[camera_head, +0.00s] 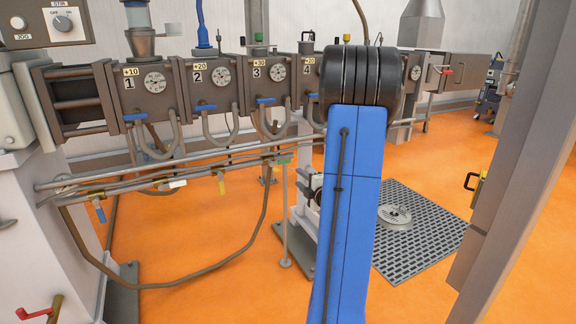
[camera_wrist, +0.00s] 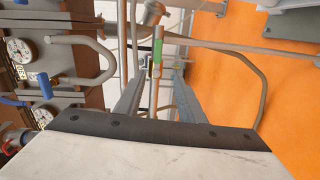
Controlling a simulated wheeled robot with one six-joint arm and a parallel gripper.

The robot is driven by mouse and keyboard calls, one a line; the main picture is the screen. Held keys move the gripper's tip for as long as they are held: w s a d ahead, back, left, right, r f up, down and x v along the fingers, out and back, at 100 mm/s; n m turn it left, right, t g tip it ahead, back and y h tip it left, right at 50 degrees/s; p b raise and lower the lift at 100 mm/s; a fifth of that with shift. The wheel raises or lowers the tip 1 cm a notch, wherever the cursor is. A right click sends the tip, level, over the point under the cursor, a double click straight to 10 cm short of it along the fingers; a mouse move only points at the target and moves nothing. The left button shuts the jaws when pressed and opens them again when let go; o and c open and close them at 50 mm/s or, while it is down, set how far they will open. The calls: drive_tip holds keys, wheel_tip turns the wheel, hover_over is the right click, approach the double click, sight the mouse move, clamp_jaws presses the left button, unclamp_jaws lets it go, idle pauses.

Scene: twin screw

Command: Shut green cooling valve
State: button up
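The green cooling valve handle (camera_head: 282,161) is a small green lever on the pipes below the barrel, at the top of a thin grey upright. It also shows in the wrist view (camera_wrist: 157,52), as a green strip with a pale middle, just beyond and between my fingertips. My gripper (camera_wrist: 160,80) is open, with a clear gap between its two grey fingers and nothing held. I cannot tell whether either finger touches the handle. In the head view my blue arm link hides most of the gripper.
Blue-handled valves (camera_head: 199,107) line the barrel's underside. A yellow handle (camera_head: 221,183) and a blue one (camera_head: 99,211) hang from the pipes to the left. A brown hose (camera_head: 262,215) loops below. A grey column (camera_head: 515,165) stands at right. Orange floor is open in front.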

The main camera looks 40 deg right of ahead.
drive_tip(key=s+d+f+t, duration=0.1)
drive_tip(key=s+d, duration=0.1)
approach(286, 162)
drive_tip(key=shift+n, duration=0.4)
drive_tip(key=x, duration=0.8)
clamp_jaws()
